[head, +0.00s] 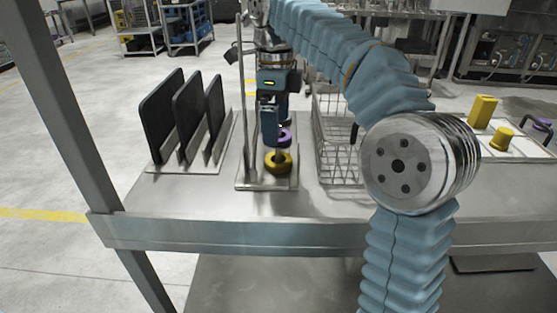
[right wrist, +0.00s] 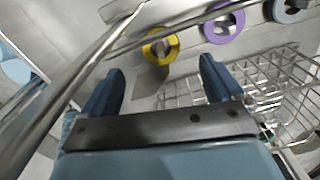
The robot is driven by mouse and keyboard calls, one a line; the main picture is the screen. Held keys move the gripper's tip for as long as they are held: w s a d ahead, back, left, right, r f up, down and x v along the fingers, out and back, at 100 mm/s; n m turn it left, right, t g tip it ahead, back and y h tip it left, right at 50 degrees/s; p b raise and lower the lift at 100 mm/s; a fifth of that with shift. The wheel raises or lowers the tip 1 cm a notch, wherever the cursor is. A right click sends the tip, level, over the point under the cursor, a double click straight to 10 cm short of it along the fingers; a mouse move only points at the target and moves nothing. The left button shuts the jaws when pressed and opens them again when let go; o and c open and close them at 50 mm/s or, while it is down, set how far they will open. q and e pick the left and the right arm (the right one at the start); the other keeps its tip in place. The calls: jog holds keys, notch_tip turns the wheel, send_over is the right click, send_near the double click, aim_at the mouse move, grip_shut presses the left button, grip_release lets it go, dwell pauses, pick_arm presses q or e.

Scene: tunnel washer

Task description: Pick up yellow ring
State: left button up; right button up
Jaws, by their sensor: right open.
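The yellow ring (head: 278,167) is at the front end of a small metal stand plate (head: 254,184) on the steel table. In the right wrist view the yellow ring (right wrist: 151,50) shows its hole, beyond and roughly between my fingertips. My right gripper (head: 272,138) points down above the plate, just over the yellow ring in the head view, and hides part of the area behind it. Its two blue fingers (right wrist: 161,68) are apart with nothing between them. My left gripper is not in view.
A thin upright rod (head: 241,90) rises left of my gripper. Black panels (head: 160,115) stand left, a wire basket (head: 338,165) right.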

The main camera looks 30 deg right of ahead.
aim_at(278, 153)
jog(key=f, duration=0.8)
jog(key=shift+s+d+f, duration=0.1)
jog(key=shift+d+f, duration=0.05)
jog(key=shift+d, duration=0.05)
jog(key=c, duration=1.1)
